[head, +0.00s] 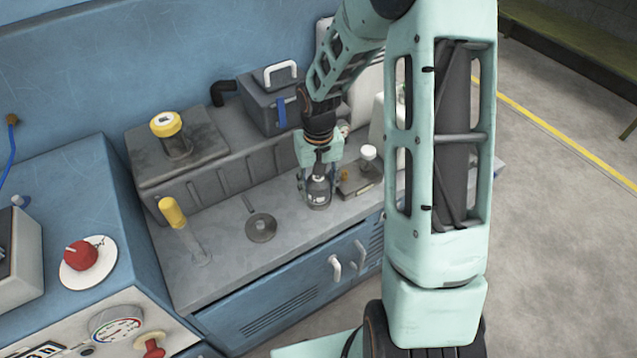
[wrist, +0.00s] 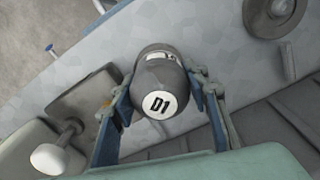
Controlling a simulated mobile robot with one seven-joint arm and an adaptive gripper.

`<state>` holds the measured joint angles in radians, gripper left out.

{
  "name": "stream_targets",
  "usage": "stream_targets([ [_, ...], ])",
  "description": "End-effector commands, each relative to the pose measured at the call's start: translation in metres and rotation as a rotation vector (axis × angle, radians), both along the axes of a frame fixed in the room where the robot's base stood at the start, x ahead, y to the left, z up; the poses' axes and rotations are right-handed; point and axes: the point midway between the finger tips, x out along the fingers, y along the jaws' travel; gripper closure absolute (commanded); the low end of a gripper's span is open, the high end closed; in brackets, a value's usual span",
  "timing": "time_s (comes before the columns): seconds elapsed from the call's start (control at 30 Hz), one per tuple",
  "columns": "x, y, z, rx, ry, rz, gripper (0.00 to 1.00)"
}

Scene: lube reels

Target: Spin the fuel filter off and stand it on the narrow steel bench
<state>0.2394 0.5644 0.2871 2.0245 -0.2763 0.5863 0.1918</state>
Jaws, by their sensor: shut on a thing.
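The fuel filter, as I take it, is a dark grey rounded canister (head: 318,197) at the grey worktop below my gripper. In the wrist view its end (wrist: 160,104) faces me with a white "D1" label. My gripper (head: 317,178) comes down from above, and its two blue fingers (wrist: 165,108) close on the canister from both sides. The canister's lower end is hidden, so I cannot tell whether it is screwed on, resting or just clear. A long low olive-green bench (head: 575,48) stands at the far upper right; I cannot tell whether it is the narrow steel bench.
A white-knobbed fitting (head: 368,153) stands close right of the filter. A dark round disc (head: 261,228) and yellow-handled piece (head: 172,212) are to the left. A raised grey box (head: 215,165) and dark case (head: 270,100) are behind. Open floor (head: 560,200) lies right.

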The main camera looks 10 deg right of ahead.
Motion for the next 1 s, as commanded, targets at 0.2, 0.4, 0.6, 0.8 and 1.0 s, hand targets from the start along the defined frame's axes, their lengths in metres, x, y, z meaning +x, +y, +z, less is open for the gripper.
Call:
stream_targets([
  [0.2, -0.005, 0.000, -0.006, 0.000, 0.013, 0.057, 0.87],
  [0.4, -0.005, 0.000, -0.006, 0.000, 0.013, 0.054, 0.49],
  [0.6, -0.003, 0.000, -0.003, -0.001, 0.007, 0.053, 0.37],
  [0.8, -0.001, -0.001, -0.002, 0.000, 0.004, 0.052, 0.37],
  [1.0, 0.000, -0.001, 0.015, -0.001, -0.001, 0.049, 0.37],
])
